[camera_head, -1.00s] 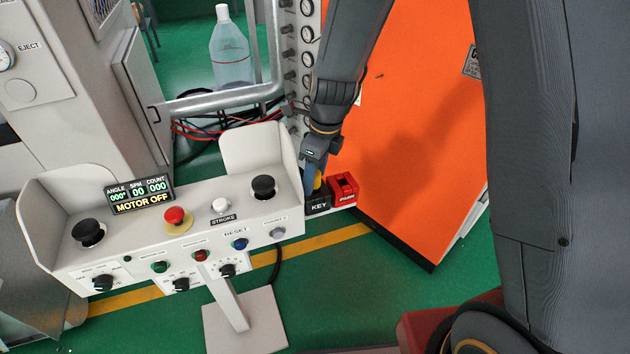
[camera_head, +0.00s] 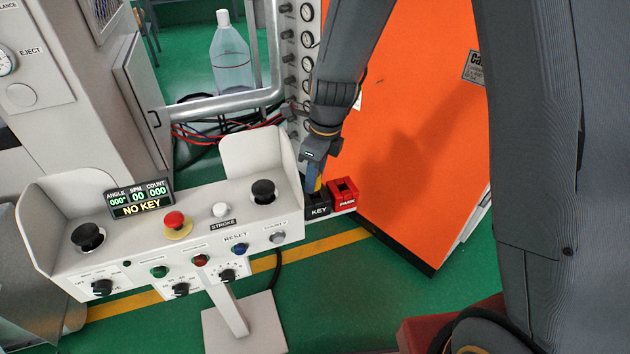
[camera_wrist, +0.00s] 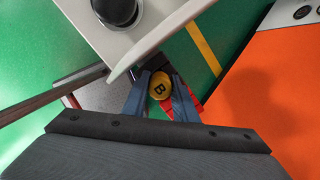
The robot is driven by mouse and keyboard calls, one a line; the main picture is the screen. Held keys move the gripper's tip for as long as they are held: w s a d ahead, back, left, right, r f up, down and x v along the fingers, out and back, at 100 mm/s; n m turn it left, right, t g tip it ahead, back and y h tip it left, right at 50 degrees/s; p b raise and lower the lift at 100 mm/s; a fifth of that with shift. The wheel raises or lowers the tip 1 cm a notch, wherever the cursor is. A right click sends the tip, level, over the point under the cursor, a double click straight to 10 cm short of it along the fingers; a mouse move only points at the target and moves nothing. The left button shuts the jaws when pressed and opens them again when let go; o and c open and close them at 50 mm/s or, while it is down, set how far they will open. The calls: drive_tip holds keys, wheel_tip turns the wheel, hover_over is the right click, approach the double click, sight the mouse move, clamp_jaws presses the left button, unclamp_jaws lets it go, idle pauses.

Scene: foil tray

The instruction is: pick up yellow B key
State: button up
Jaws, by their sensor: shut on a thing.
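The yellow B key (camera_wrist: 159,86) shows its round top with a black letter B in the wrist view, between my two fingers. My gripper (camera_wrist: 160,92) is shut on it. In the head view my gripper (camera_head: 314,182) is just above the black KEY holder (camera_head: 318,208), with only a sliver of yellow visible at the fingers. The key's lower part is hidden, so I cannot tell how far it stands clear of the holder. The red PARK holder (camera_head: 343,192) is directly right of the KEY holder. The panel display (camera_head: 141,199) reads NO KEY.
The white control panel (camera_head: 135,238) has black knobs, a red button (camera_head: 175,222) and a raised side guard (camera_head: 256,160) close to my gripper. An orange cabinet (camera_head: 420,130) stands to the right. A clear bottle (camera_head: 231,60) is behind. Green floor is open below.

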wheel_tip(320, 180, up, 23)
drive_tip(key=p, duration=0.3)
drive_tip(key=shift+f+p, duration=0.15)
drive_tip(key=shift+p, duration=0.25)
idle(0.7)
drive_tip(key=shift+f, duration=0.1)
